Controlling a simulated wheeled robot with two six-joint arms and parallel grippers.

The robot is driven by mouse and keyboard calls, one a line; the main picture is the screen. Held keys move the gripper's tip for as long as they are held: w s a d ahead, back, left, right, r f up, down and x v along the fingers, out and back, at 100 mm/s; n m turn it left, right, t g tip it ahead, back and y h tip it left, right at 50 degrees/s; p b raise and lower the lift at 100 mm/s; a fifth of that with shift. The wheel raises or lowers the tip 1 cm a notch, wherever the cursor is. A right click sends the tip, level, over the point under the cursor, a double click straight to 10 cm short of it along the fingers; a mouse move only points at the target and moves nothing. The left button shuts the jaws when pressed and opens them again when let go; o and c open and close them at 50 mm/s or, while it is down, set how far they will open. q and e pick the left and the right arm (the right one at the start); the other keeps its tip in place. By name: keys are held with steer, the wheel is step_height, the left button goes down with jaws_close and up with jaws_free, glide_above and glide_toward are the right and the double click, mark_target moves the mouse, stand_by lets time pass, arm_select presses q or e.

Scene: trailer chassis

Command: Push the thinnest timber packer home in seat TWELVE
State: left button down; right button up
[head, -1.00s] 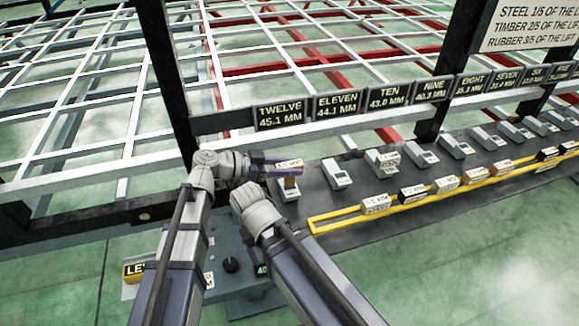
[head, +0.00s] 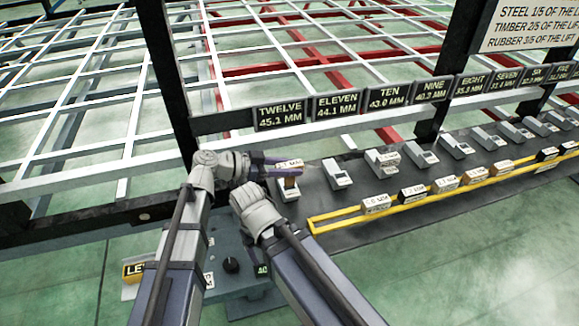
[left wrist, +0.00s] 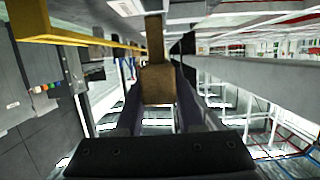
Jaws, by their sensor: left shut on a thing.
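My left gripper (head: 270,166) is shut on a timber packer (head: 290,181). The packer has a pale labelled top and a brown side. It is at seat TWELVE (head: 289,195), below the TWELVE sign (head: 280,114); its lower end meets or overlaps the seat in the picture. I cannot tell how deep it sits. In the left wrist view the brown packer (left wrist: 157,85) shows between the two fingers, with a narrower brown part beyond it.
Seat ELEVEN (head: 336,174) stands to the right, with more seats along the dark bench. A yellow-railed rack (head: 335,222) in front holds several labelled packers. The white chassis rail (head: 110,178) runs behind. A control box (head: 232,265) is at the lower left.

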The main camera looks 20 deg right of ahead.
mark_target(290, 184)
arm_select(q)
steer(key=shift+f+b, duration=2.75)
steer(key=shift+c, duration=2.2)
jaws_free()
steer(key=p+v, duration=0.2)
steer(key=v, duration=0.6)
